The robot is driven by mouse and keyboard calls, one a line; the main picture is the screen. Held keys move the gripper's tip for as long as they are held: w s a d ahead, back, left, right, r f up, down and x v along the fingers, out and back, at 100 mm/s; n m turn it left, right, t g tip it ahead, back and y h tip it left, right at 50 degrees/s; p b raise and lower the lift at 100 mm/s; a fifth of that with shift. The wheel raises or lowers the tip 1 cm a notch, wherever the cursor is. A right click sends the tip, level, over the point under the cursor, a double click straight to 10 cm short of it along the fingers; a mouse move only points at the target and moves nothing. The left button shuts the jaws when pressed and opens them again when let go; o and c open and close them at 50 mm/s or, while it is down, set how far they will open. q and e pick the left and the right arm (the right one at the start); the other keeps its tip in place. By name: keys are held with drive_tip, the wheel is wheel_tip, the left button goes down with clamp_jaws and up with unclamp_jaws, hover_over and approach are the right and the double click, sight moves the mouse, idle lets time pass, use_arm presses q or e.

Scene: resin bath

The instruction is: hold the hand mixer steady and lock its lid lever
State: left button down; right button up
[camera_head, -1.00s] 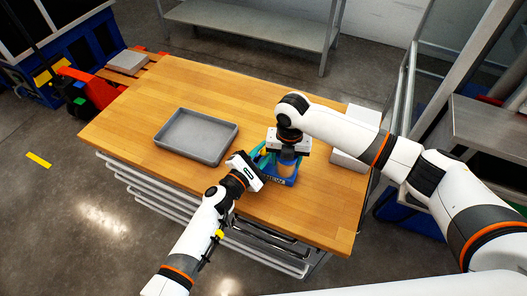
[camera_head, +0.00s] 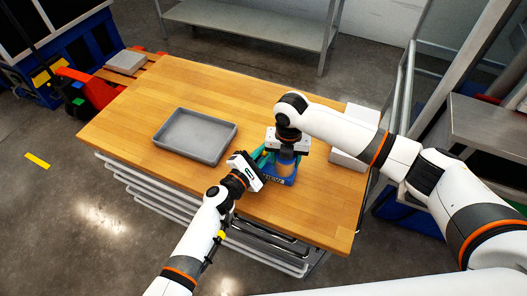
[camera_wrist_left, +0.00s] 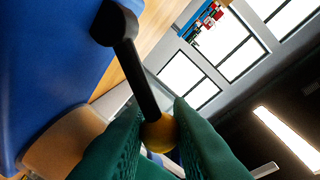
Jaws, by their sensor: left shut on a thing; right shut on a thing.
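The hand mixer stands on the wooden table, with a blue base (camera_head: 279,180) and a tan body (camera_head: 286,167); arms and grippers hide much of it. In the left wrist view its blue part (camera_wrist_left: 45,65) fills the left side, and a black lever (camera_wrist_left: 137,70) ends in a yellow knob (camera_wrist_left: 159,133). My left gripper (camera_wrist_left: 160,138) is shut on the knob between green fingers; in the head view it reaches the mixer's left side. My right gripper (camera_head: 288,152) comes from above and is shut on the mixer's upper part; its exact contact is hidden.
A grey tray (camera_head: 222,148) lies on the table left of the mixer. A white box (camera_head: 350,160) stands at the right, partly behind my right arm. The table's left part is clear. The front edge lies close below the mixer.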

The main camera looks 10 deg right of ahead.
use_arm(q)
drive_tip(key=c, duration=1.6)
unclamp_jaws()
drive_tip(key=shift+f, duration=0.1)
drive_tip(key=v, duration=1.2)
drive_tip(key=shift+d, duration=0.1)
